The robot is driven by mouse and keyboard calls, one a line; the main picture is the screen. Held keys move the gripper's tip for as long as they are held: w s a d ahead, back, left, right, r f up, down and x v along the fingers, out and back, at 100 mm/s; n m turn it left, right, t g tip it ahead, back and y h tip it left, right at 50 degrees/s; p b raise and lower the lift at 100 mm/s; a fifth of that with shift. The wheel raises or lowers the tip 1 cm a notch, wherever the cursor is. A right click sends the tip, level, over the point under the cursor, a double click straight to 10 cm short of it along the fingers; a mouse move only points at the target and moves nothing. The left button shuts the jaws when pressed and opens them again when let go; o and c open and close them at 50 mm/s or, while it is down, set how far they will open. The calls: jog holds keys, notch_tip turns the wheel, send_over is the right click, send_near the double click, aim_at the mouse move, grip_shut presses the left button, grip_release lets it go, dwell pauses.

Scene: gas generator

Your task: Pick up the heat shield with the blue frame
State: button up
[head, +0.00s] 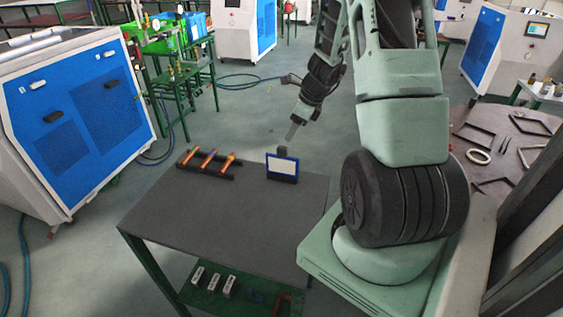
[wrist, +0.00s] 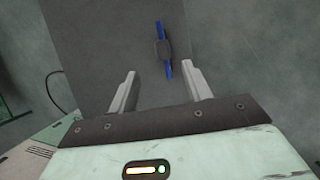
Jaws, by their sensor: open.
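The heat shield with the blue frame (head: 282,166) stands upright near the far right edge of the dark grey table. It has a pale panel inside the blue frame and a dark block-like part at its top. In the wrist view the blue frame (wrist: 168,70) shows edge-on from above, with the dark part on it, ahead of the fingers. My gripper (head: 293,131) is above and just behind the shield in the head view. In the wrist view my gripper (wrist: 160,78) is open, its two fingers apart with nothing between them. The shield lies near the right fingertip.
A dark rack with several orange rods (head: 208,162) lies left of the shield on the grey table (head: 220,220). The table's front is clear. A lower green shelf (head: 235,300) holds small parts. A round table (head: 500,145) with frames stands right.

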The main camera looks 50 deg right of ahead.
aim_at(283, 146)
jog(key=x, duration=0.6)
jog(key=shift+d+p+x, duration=0.2)
jog(key=shift+p+x, duration=0.65)
jog(key=shift+x, duration=1.8)
jog(key=shift+w+r, duration=0.1)
jog(key=shift+w, duration=0.05)
grip_shut()
